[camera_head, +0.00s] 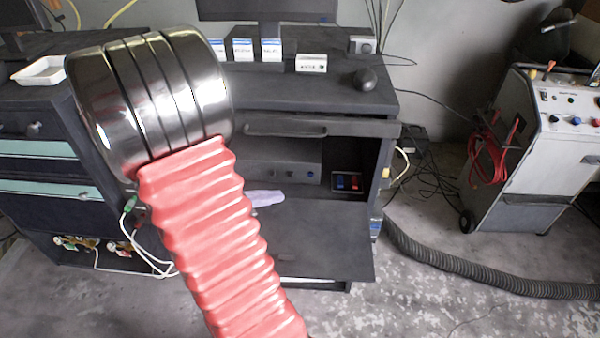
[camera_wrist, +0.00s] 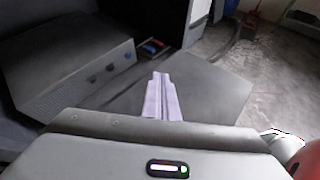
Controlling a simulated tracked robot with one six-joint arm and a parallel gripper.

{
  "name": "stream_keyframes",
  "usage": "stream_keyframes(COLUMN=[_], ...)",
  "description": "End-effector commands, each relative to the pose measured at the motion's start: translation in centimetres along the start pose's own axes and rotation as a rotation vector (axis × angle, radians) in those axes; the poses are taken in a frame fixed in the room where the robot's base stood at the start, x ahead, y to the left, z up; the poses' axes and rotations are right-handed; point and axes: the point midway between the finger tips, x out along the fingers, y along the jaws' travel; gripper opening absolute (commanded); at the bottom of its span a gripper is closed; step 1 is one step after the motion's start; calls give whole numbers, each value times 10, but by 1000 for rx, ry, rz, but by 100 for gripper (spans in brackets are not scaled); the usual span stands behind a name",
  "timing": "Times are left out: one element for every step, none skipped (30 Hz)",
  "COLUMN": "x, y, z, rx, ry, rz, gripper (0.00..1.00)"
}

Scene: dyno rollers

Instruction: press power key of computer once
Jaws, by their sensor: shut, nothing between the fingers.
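The computer is a grey box (camera_head: 270,165) inside the open cabinet compartment, under the drawer. One key at the right end looks blue (camera_wrist: 127,56); I cannot read any label. My gripper has pale lavender fingers (camera_wrist: 160,78), shut and empty. They point toward the compartment, to the right of the keys in the wrist view and apart from them. In the head view the gripper (camera_head: 266,197) shows just below the computer's front, partly hidden by my arm.
A small box with red and blue switches (camera_head: 347,182) sits right of the computer. The lowered cabinet flap (camera_head: 320,235) lies below my fingers. The drawer (camera_head: 300,129) is above. A ribbed hose (camera_head: 480,280) and a grey-white machine (camera_head: 548,150) stand at right.

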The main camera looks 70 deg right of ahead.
Motion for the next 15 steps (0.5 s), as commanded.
stream_keyframes(x=[15,22,32,39,46,56,64,70,80,87,94,104,111,118,125], y=[0,1,2,2,3,3,4,4,4,4,4,4,3,2,2], z=[-2,-3,-4,-5,-6,-8,-10,-12,-14,-17,-19,-23,-26,-29,-33], rx=[-52,-82,-122,-153,-183,-224,-255,-286,-326,-357,-388,-429,-458,-487,-523], ry=[-26,-41,-59,-73,-86,-102,-113,-123,-135,-145,-153,-163,-169,-174,-181], rz=[-5,-4,-2,0,1,4,5,8,11,14,17,21,24,27,33], gripper=[0,0,0,0,0,0,0,0,0,0,0,0,0,0,0])
